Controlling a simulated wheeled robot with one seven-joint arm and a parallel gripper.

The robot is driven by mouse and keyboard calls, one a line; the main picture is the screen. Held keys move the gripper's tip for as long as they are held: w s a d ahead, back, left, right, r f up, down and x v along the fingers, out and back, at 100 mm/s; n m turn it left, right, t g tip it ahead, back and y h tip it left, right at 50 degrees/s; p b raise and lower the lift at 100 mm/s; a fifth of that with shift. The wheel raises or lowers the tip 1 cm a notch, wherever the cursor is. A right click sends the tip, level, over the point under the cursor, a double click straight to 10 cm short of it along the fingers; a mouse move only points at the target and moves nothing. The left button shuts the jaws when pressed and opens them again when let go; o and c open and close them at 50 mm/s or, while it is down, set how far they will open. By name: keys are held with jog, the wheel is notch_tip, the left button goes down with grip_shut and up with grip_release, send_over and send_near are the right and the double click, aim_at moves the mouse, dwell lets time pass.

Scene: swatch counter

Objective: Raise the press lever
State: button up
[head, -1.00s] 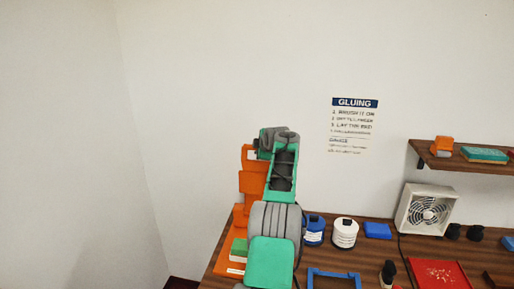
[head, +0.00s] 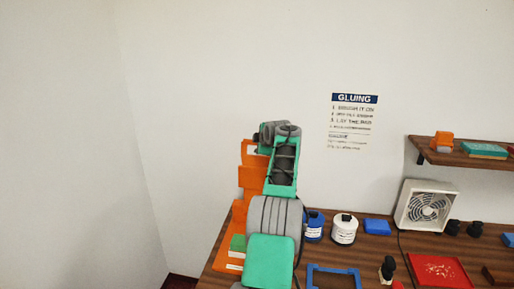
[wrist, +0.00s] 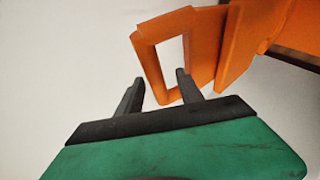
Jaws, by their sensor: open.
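The orange press (head: 251,180) stands at the left end of the counter, partly hidden behind my green and grey arm. Its lever (wrist: 150,60) shows in the wrist view as an orange loop with a rectangular opening. My gripper (wrist: 158,83) is open, with its two dark fingers apart. The right finger overlaps the loop's opening in the picture, and the left finger is to the left of the loop. I cannot tell whether either finger touches it. In the head view, my arm hides the fingers.
Green and orange blocks lie by the press foot (head: 236,246). A blue jar (head: 314,228), a white jar (head: 344,231), a blue block (head: 377,227) and a fan (head: 426,206) stand to the right on the wooden counter. A blue frame (head: 333,272) and a red tray (head: 437,270) lie nearer.

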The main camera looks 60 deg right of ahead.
jog(key=b+v, duration=0.2)
jog(key=v, duration=0.4)
jog(key=shift+a, duration=0.1)
jog(key=w+a+m+y, duration=0.15)
jog(key=w+a, duration=0.35)
jog(key=a, duration=0.7)
jog(key=w+a+m+y, duration=0.15)
jog(key=w+a, duration=0.35)
jog(key=a, duration=0.8)
jog(key=a+f+g+y, duration=0.1)
jog(key=a+f+y, duration=0.1)
jog(key=a, duration=1.2)
jog(key=s+a+f+m+g+y, duration=0.1)
jog(key=s+a+f, duration=0.15)
jog(key=a, duration=0.45)
jog(key=s+a+f+m, duration=0.1)
jog(key=s+a+f, duration=0.1)
jog(key=s+a, duration=0.35)
jog(key=s+a+f+m+g+y, duration=0.1)
jog(key=s+a+f+m+g, duration=0.1)
jog(key=s+a+f, duration=0.8)
jog(key=s+a, duration=0.2)
jog(key=a, duration=0.1)
jog(key=shift+s, duration=0.25)
